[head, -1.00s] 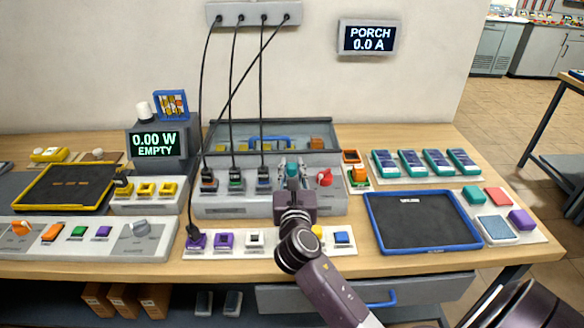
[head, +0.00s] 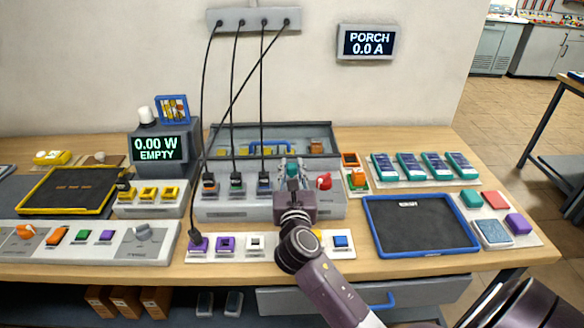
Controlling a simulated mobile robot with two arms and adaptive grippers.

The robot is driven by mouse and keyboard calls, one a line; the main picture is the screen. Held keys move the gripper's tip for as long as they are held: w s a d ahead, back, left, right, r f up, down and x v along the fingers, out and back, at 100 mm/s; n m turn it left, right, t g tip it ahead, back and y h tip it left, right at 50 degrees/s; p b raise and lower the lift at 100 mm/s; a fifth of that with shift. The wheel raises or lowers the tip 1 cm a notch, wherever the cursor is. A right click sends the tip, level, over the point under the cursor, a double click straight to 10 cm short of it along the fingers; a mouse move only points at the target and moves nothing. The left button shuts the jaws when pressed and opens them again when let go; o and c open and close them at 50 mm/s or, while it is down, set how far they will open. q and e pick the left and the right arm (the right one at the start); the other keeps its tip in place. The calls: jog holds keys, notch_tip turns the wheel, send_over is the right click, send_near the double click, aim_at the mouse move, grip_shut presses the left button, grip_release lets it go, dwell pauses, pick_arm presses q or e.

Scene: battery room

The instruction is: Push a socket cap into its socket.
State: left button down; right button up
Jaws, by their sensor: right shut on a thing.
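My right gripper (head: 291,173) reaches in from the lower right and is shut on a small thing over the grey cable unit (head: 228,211). The held thing is mostly hidden by the fingers; a little teal shows there. I cannot tell whether it touches the unit or sits in a socket. Three black cables plug into the unit left of the gripper, and a red knob (head: 324,181) is just right of it. In front, a white strip (head: 270,251) carries purple, white, yellow and blue square pieces; my wrist hides part of it. My left gripper is not in view.
A blue-rimmed dark tray (head: 421,251) lies to the right. Teal modules (head: 421,163) stand behind it. A yellow-rimmed tray (head: 66,210) and a grey panel with a knob (head: 142,233) are at left.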

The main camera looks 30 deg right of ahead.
aim_at(292, 169)
jog(key=shift+p, duration=0.35)
dwell(0.4)
dwell(0.3)
jog(key=o, duration=0.6)
jog(key=shift+s+a, duration=0.15)
jog(key=shift+p+v, duration=0.65)
jog(key=shift+v, duration=4.7)
jog(key=shift+f, duration=0.1)
